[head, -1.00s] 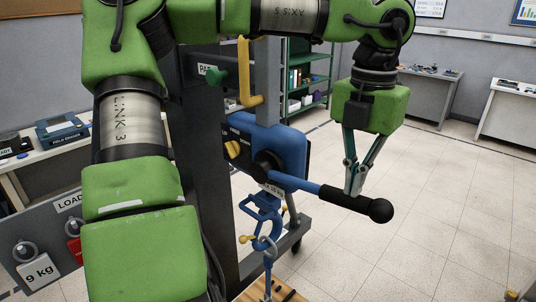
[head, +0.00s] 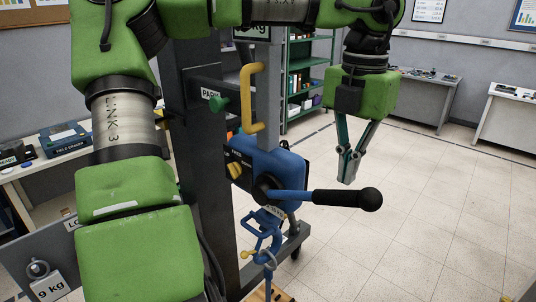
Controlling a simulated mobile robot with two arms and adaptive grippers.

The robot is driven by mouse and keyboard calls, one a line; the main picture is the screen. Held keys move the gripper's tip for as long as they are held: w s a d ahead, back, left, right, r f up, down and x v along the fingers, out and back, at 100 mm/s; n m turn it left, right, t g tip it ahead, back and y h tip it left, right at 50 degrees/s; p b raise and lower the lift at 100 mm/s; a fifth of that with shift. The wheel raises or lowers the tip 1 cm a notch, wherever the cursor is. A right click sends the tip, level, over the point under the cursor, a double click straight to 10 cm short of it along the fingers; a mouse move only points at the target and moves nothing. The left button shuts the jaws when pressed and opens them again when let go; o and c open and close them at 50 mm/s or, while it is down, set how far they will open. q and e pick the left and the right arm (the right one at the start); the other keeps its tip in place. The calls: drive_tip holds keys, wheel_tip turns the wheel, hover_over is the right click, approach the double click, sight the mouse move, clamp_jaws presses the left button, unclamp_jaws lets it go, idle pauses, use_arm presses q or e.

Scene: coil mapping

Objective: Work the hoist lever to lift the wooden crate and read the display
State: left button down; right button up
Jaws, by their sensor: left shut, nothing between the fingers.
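The blue hoist (head: 275,165) hangs on the dark stand, with a lever (head: 290,194) pointing right and almost level. The lever ends in a black grip (head: 345,197) with a round knob. My left gripper (head: 347,181) is shut and empty, its fingertips just above the black grip in the picture; I cannot tell whether they touch it. A blue hook (head: 268,257) hangs below the hoist. Only a sliver of the wooden crate (head: 259,295) shows at the bottom edge. A display (head: 252,32) shows "kg" at the top; my arm hides the rest. My right gripper is out of view.
A yellow handle (head: 248,98) and a green knob (head: 219,104) stick out above the hoist. Shelves (head: 308,85) stand behind. The floor on the right is clear.

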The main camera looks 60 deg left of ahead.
sight(347, 205)
use_arm(q)
drive_tip(key=shift+w+d+f+b, duration=0.1)
drive_tip(key=shift+d+f+b, duration=0.1)
drive_tip(key=shift+f+b, duration=0.95)
drive_tip(key=shift+w+d+f+b, duration=0.1)
drive_tip(key=shift+d+f+b, duration=0.1)
drive_tip(key=shift+f+b, duration=0.9)
drive_tip(key=shift+d+f+b, duration=0.2)
drive_tip(key=shift+f+b, duration=0.55)
drive_tip(key=shift+f, duration=0.85)
drive_tip(key=f+b, duration=0.2)
drive_tip(key=f, duration=0.1)
drive_tip(key=f+b, duration=0.1)
drive_tip(key=shift+w+d+f+b, duration=0.1)
drive_tip(key=shift+d+f+b, duration=0.05)
drive_tip(key=shift+d+b, duration=0.25)
wheel_tip(347, 205, down, 5)
drive_tip(key=b, duration=0.4)
